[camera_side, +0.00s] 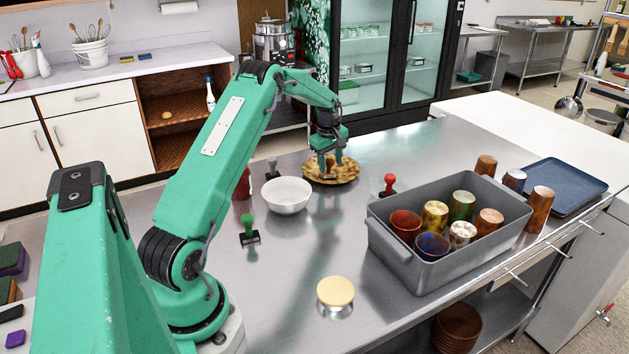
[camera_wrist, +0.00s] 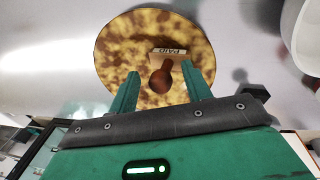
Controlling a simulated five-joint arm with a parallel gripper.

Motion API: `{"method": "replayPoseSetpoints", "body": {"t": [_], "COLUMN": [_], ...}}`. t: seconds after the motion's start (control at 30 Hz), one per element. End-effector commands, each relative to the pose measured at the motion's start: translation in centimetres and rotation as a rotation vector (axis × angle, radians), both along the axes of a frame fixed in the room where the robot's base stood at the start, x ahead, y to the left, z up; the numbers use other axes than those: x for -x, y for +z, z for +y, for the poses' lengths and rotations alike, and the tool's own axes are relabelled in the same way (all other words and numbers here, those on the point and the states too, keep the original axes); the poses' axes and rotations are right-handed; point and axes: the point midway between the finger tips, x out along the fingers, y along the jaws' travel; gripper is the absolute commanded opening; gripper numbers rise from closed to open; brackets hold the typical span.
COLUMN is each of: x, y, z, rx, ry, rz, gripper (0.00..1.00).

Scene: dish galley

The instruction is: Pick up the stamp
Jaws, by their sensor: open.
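A stamp (camera_wrist: 161,78) with a round brown handle and a pale lettered block stands on a mottled brown-and-yellow plate (camera_wrist: 112,60). In the side view the plate (camera_side: 347,177) lies on the steel counter, and my gripper (camera_side: 328,174) is low over it. In the wrist view my gripper (camera_wrist: 163,80) is open, with one finger on each side of the stamp's handle. I cannot tell whether the fingers touch it. Other stamps stand on the counter: a green one (camera_side: 248,232), a red one (camera_side: 389,184) and a dark grey one (camera_side: 272,169).
A white bowl (camera_side: 286,196) stands left of the plate, near a dark red cup (camera_side: 243,184). A grey bin (camera_side: 425,268) of several cups stands at the right, with more cups and a blue tray (camera_side: 566,187) beyond. A cream-topped round object (camera_side: 335,292) stands in front.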

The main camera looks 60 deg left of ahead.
Motion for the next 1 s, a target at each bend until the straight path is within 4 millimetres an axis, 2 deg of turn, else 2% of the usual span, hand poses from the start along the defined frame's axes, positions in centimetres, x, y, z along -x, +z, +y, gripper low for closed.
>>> {"method": "replayPoseSetpoints", "body": {"t": [0.07, 0.1, 0.3, 0.33, 0.73, 0.87, 1.0], "x": [0.0, 0.0, 0.0, 0.0, 0.0, -0.1, -0.1], "y": [0.0, 0.0, 0.0, 0.0, 0.5, 1.4, 3.1], "z": [0.0, 0.0, 0.0, 0.0, 0.0, 0.0, 0.1], "rx": [0.000, 0.000, 0.000, 0.000, -0.001, -0.001, -0.003], "ry": [0.000, 0.000, 0.000, 0.000, 0.000, 0.000, 0.000], "rz": [0.000, 0.000, 0.000, 0.000, -0.001, -0.003, -0.004], "gripper": [0.49, 0.45, 0.06, 0.02, 0.00, 0.00, 0.00]}}
